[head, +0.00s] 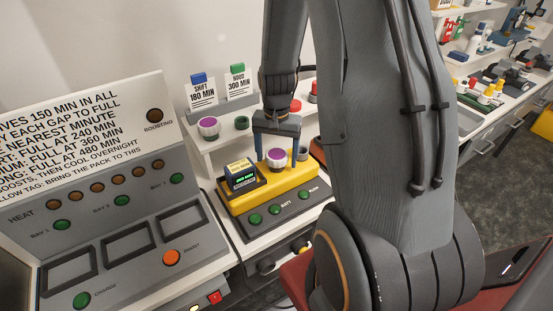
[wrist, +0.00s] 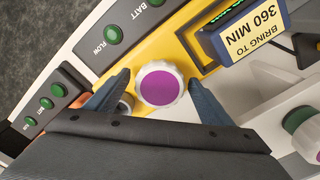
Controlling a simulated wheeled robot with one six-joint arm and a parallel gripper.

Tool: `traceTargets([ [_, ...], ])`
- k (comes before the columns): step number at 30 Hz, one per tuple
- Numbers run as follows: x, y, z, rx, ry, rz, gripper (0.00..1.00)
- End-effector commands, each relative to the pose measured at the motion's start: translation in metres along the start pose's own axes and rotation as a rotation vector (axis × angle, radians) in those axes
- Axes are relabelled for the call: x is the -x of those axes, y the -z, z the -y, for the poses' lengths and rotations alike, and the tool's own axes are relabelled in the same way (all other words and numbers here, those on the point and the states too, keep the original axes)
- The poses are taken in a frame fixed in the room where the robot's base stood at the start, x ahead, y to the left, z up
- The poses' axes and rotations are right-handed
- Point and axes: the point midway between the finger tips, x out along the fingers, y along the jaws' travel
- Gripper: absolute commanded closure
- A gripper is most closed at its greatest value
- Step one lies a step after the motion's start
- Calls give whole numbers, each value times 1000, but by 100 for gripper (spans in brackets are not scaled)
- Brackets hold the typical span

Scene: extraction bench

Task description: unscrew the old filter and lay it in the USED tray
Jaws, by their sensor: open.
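A round white ribbed cap with a purple top (head: 277,157), likely the old filter, sits upright on a yellow unit (head: 262,194). In the wrist view the purple cap (wrist: 160,84) shows between my two fingers, with gaps on both sides. My gripper (head: 277,147) is open, pointing down over the cap from above; the wrist view shows its blue-grey fingers (wrist: 157,95) apart and empty. I cannot make out a tray marked USED in either view.
A battery pack (head: 240,175) labelled "BRING TO 360 MIN" stands left of the cap. Behind are a shelf with another purple-topped cap (head: 208,127) and cards reading 180 and 300 MIN. A charger panel (head: 110,215) fills the left. My arm hides much of the right.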

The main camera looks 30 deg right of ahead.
Motion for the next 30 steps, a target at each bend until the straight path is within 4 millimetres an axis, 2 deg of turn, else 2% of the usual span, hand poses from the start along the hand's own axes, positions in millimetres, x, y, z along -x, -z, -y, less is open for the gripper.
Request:
traceTargets([
  [30,0,0,0,-1282,0,0,25],
])
